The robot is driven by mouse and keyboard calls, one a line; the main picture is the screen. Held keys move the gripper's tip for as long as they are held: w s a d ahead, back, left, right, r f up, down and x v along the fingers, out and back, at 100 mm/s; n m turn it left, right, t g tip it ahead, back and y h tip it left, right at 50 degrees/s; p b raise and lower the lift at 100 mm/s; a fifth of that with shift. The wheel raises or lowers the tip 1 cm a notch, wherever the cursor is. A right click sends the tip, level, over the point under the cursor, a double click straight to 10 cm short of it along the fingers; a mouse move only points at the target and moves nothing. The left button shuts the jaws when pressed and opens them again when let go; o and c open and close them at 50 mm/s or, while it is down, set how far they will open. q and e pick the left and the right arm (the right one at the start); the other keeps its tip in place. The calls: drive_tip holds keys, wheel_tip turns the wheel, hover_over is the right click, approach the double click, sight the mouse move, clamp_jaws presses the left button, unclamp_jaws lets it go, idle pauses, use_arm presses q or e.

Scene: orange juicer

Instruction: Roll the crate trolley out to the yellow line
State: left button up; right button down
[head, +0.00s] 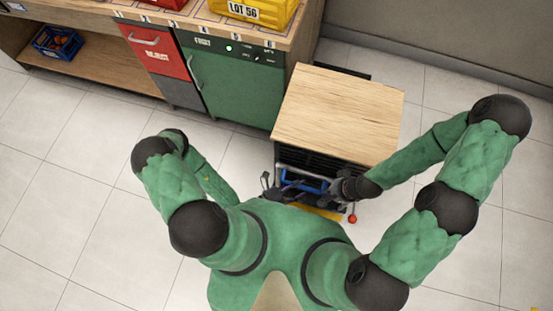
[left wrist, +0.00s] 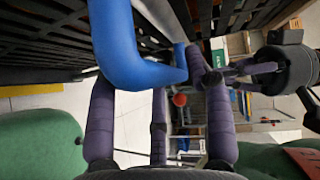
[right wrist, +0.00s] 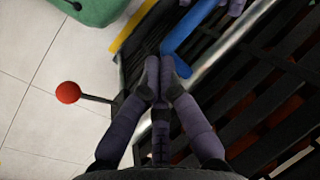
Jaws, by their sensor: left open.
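The crate trolley has a pale wooden top (head: 338,112) and dark slatted sides that show in the right wrist view (right wrist: 275,115). A blue bent bar (head: 312,184) and a silver rail (right wrist: 225,50) are on its near side. My left gripper (left wrist: 162,75) is open, with the blue bar (left wrist: 125,50) running in front of and between its spread fingers. My right gripper (right wrist: 163,65) has its fingertips together at the end of the blue bar (right wrist: 192,28); I cannot tell whether the bar is between them. The yellow strip (head: 320,212) lies partly hidden under my arms.
A red ball knob (head: 352,219) on a thin rod sticks out at the trolley's near right corner. A green cabinet (head: 235,85) stands close on its left, under the workbench (head: 300,40). A wall (head: 450,40) is behind. Tiled floor (head: 480,190) is free to the right.

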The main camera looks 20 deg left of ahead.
use_arm(q)
drive_tip(key=v, duration=1.1)
drive_tip(key=shift+s, duration=0.25)
drive_tip(key=shift+a+r, duration=0.1)
drive_tip(key=shift+a, duration=0.05)
idle(0.3)
